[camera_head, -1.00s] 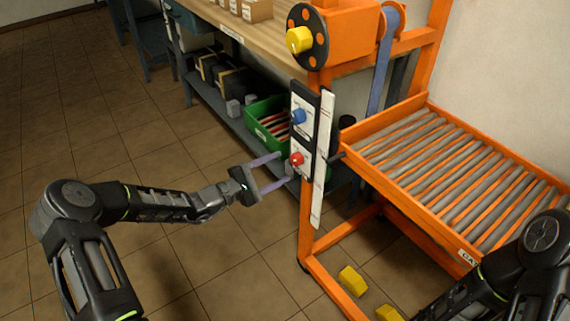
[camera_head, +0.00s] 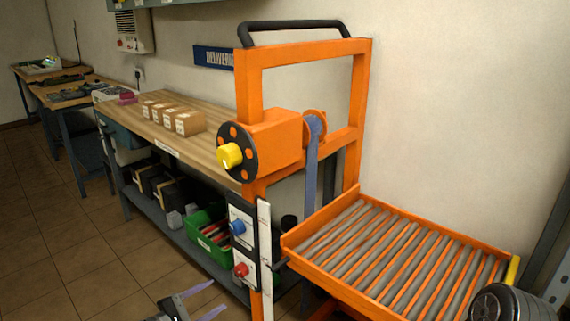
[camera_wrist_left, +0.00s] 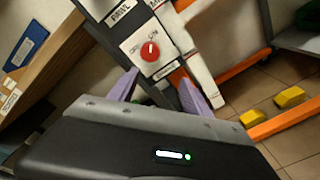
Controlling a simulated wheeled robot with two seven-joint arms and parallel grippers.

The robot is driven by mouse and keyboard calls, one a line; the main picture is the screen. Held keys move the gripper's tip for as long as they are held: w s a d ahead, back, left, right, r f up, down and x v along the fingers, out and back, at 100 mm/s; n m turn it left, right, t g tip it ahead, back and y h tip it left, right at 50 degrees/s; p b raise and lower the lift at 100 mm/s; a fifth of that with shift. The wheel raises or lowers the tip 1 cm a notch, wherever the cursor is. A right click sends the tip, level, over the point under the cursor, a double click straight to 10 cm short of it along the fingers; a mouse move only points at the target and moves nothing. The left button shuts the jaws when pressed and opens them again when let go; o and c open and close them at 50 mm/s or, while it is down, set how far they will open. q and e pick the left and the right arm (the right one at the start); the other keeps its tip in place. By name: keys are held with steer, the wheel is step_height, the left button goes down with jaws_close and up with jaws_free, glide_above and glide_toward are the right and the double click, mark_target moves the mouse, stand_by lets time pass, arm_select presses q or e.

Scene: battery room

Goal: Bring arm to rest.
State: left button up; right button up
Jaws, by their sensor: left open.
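My left gripper (camera_head: 220,295) shows at the bottom edge of the head view, with its two pale purple fingers apart and nothing between them. It is left of the control panel on the orange lift's post. In the left wrist view the fingers (camera_wrist_left: 160,92) stand open on either side, below the panel's red knob (camera_wrist_left: 150,51). The red knob also shows in the head view (camera_head: 240,270), under a blue knob (camera_head: 237,227). I cannot tell whether the fingers touch the panel. Most of the left arm is out of the head view.
The orange lift (camera_head: 363,110) has a roller tray (camera_head: 375,262) on its right. A wooden bench (camera_head: 150,123) with several small boxes stands behind it, and a green bin (camera_head: 190,235) sits on the lower shelf. Yellow blocks (camera_wrist_left: 290,97) lie on the floor. The left floor is clear.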

arm_select(q)
steer(key=s+d+f+m+g+y, duration=0.2)
steer(key=s+d+f+g, duration=0.15)
steer(key=s+f, duration=0.45)
steer(key=s+d+f+m+g+y, duration=0.1)
steer(key=s+d+f+m+g, duration=0.2)
steer(key=s+f, duration=0.45)
steer(key=s+d+f+m+g+y, duration=0.2)
steer(key=s+f+g, duration=0.3)
steer(key=s+f, duration=0.25)
steer(key=s+d+m+y, duration=0.2)
steer(key=s+d+m, duration=0.6)
steer(key=s+m, duration=0.25)
step_height(320, 180, up, 15)
steer(key=n+p, duration=0.1)
steer(key=p, duration=1.3)
steer(key=shift+g, duration=0.35)
steer(key=shift+s+a, duration=0.1)
